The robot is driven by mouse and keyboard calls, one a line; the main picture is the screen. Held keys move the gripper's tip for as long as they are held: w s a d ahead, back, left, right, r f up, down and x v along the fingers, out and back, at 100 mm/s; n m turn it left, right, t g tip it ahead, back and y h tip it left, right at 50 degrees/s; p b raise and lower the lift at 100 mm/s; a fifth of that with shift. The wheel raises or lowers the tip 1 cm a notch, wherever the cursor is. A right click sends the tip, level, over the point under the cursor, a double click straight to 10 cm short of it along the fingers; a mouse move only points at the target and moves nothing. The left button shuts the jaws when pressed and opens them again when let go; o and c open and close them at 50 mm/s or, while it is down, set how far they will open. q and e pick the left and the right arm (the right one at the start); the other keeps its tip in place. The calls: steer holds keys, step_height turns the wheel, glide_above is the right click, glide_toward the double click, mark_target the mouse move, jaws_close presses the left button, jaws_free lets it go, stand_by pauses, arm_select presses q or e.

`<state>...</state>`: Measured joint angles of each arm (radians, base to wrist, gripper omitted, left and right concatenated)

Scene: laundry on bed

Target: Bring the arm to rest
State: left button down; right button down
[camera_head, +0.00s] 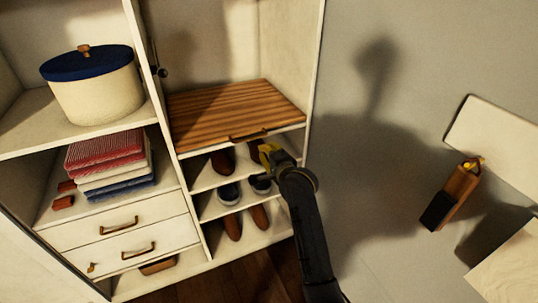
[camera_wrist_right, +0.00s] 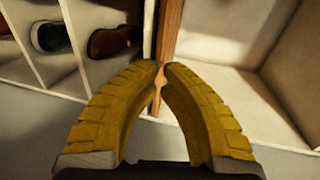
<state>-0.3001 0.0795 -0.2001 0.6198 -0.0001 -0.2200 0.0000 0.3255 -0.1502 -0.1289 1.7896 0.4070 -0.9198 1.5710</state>
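My right gripper (camera_head: 267,152) has yellow fingers and is in front of the wardrobe's shoe shelves, just below the front edge of the slatted wooden board (camera_head: 235,108). In the right wrist view my right gripper (camera_wrist_right: 162,66) has its curved fingers brought together at the tips. The board's front edge (camera_wrist_right: 170,30) and its small handle (camera_wrist_right: 158,92) show behind and between the fingers. I cannot tell whether the tips touch the handle. I see nothing held. My left gripper is not in view.
Shoes (camera_head: 229,194) stand on the lower shelves. Folded cloths (camera_head: 108,160) and a blue-lidded basket (camera_head: 95,88) sit at left, above drawers (camera_head: 125,238). A wooden, dark-ended object (camera_head: 450,195) is at right beside a pale panel (camera_head: 495,140). Grey wall lies between.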

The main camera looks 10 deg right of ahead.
step_height(320, 180, down, 23)
steer(key=s+d+n+g+h, duration=0.2)
steer(key=s+n, duration=0.1)
steer(key=n, duration=0.7)
steer(key=s+d+f+n+g, duration=0.2)
steer(key=s+f, duration=0.5)
steer(key=f, duration=0.5)
steer(key=s+d+f+n+g, duration=0.1)
steer(key=s+d+f+n, duration=0.1)
steer(key=s+f, duration=0.65)
steer(key=s+d+f+n+g+h, duration=0.1)
steer(key=s+d+f+n+g, duration=0.15)
steer(key=s+f, duration=0.85)
steer(key=s+d+f+n+g+h, duration=0.15)
steer(key=s+d+f, duration=0.25)
steer(key=s+f, duration=0.7)
steer(key=s+d+f+g, duration=0.1)
steer(key=s+d, duration=0.1)
steer(key=s, duration=0.7)
steer(key=s+d+f+g, duration=0.2)
steer(key=s, duration=0.7)
steer(key=s+d+f+g, duration=0.1)
steer(key=s+d, duration=0.2)
steer(key=s, duration=0.7)
steer(key=shift+f, duration=0.25)
